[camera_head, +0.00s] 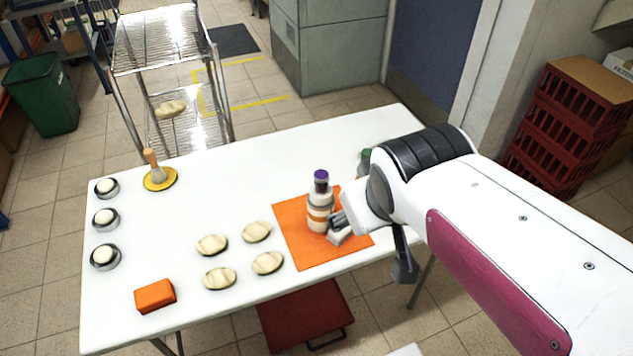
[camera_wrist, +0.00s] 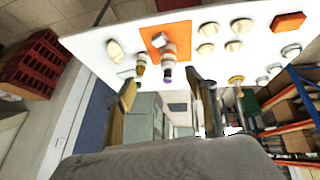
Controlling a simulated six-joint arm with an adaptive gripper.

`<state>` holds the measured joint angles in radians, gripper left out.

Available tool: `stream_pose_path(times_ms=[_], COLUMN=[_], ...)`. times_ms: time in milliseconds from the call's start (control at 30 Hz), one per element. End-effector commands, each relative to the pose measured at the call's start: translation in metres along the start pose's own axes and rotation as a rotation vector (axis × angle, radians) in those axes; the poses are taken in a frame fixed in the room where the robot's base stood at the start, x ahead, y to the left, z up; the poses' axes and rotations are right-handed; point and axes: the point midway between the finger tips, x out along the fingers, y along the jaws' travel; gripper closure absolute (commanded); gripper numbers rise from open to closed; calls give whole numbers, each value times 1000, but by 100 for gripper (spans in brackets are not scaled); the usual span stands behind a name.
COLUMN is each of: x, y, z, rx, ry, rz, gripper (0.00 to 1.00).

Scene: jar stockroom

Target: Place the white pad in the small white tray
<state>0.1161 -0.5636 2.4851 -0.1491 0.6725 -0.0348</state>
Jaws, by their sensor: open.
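The white pad (camera_head: 341,236) is a small pale block on the orange mat, beside a bottle with a purple cap. It also shows on the mat in the wrist view (camera_wrist: 159,40). My gripper (camera_wrist: 168,92) is open and empty, its fingers spread at left and right in the wrist view. In the head view it is over the mat's right side, partly hidden by my arm; the wrist view shows the pad apart from the fingers. A small pale flat thing (camera_wrist: 126,74) lies right of the mat area; I cannot tell whether it is the small white tray.
The bottle (camera_head: 320,208) stands close to the pad on the orange mat (camera_head: 300,250). Several cream oval pieces (camera_head: 212,245), an orange block (camera_head: 155,296), round white-topped jars (camera_head: 105,257) and a wooden-handled tool (camera_head: 152,165) stand left. The table's back middle is clear.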

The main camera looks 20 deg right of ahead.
Motion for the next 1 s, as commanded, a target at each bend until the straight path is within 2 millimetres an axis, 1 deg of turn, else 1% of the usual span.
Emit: stream_pose_path(times_ms=[33,200,367,500,733,767,1000], x=[-10,-32,-45,-48,-48,-48,-48], y=[-10,-35,-50,-54,-54,-54,-54], z=[6,28,42,46,46,46,46], rx=[8,33,45,48,48,48,48], ry=[1,-22,-38,-45,-46,-46,-45], rz=[-23,-96,-141,-155,-155,-155,-154], gripper=[44,44,44,44,44,38,38])
